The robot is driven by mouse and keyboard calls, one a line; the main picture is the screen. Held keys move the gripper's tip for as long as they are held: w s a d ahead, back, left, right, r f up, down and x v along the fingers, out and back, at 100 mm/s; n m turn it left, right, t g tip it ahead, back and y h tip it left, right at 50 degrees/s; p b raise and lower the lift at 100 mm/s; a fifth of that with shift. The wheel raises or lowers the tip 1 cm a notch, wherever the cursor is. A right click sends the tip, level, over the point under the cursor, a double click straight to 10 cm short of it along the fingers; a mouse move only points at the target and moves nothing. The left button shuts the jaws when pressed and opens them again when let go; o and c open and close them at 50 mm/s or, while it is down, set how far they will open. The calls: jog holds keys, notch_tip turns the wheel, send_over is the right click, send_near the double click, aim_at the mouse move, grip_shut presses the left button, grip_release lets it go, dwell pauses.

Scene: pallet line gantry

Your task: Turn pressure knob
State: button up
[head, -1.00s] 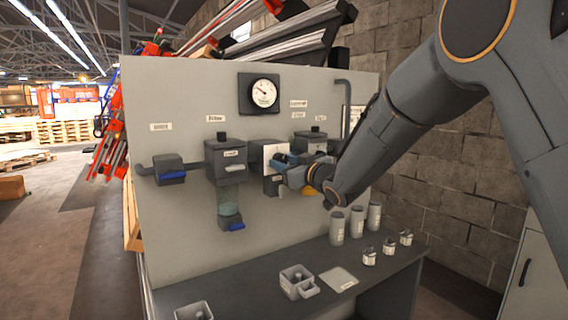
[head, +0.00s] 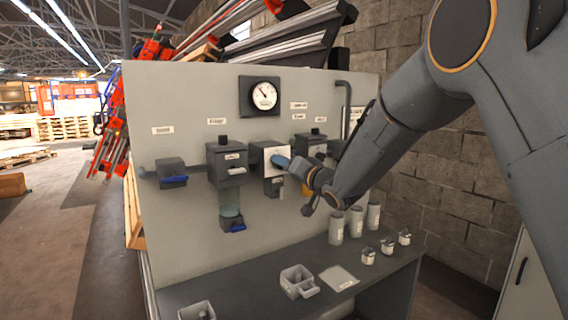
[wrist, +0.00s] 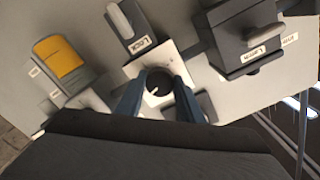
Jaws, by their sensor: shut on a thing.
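The pressure knob (wrist: 158,83) is a dark round knob with a white pointer line, on a white square plate. In the wrist view my gripper (wrist: 159,88) has its two blue fingers on either side of the knob, shut on it. In the head view the blue fingers (head: 283,163) reach the white plate (head: 268,156) at the panel's middle and hide the knob. The round pressure gauge (head: 264,95) sits above, its needle pointing up and slightly left.
A grey box (head: 226,156) with a clear bowl (head: 230,203) hangs left of the plate. A valve with a blue lever (head: 174,179) is farther left. The bench (head: 250,292) below holds grey cylinders (head: 336,226), small labelled jars (head: 386,246) and a grey tray (head: 297,282).

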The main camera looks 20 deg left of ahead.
jog(key=shift+r+m+p, duration=0.1)
jog(key=shift+m+p, duration=2.8)
jog(key=shift+m, duration=5.8)
jog(key=o, duration=1.1)
jog(key=shift+b+v, duration=1.35)
jog(key=shift+v, duration=2.6)
